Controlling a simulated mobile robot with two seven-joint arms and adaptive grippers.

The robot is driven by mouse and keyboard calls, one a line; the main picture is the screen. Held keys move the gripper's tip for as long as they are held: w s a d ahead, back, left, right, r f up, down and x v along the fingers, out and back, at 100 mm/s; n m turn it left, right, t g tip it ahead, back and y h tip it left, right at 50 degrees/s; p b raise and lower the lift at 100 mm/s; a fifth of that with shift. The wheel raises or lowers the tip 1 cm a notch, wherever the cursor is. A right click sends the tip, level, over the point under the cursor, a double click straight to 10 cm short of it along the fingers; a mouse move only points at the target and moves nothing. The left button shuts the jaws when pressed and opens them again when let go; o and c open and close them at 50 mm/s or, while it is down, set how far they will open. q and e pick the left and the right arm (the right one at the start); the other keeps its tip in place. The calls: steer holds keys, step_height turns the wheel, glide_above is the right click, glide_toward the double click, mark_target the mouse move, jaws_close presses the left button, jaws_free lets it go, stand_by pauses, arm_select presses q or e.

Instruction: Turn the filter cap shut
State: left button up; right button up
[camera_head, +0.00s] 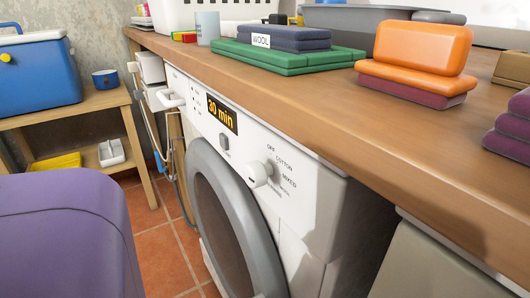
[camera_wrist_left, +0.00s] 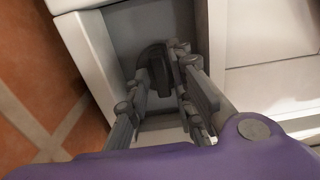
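The filter cap (camera_wrist_left: 152,66) shows in the left wrist view as a dark round cap with a raised grip. It sits in a grey recess low in a white housing. My left gripper (camera_wrist_left: 160,75) is in front of it, with its fingers apart, one on each side of the cap's grip. The fingers hide part of the cap, and I cannot tell whether they touch it. In the head view the washing machine (camera_head: 295,215) stands under the counter, its display reading 30 min. The cap and the left gripper are not visible there. My right gripper is in neither view.
A side table (camera_head: 100,100) with a blue cooler (camera_head: 38,75) stands at the left. Tiled floor (camera_head: 170,255) shows between.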

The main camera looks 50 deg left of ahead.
arm_select(q)
steer(key=s, duration=0.8)
steer(key=s+a, duration=0.1)
steer(key=s, duration=0.3)
stand_by(0.5)
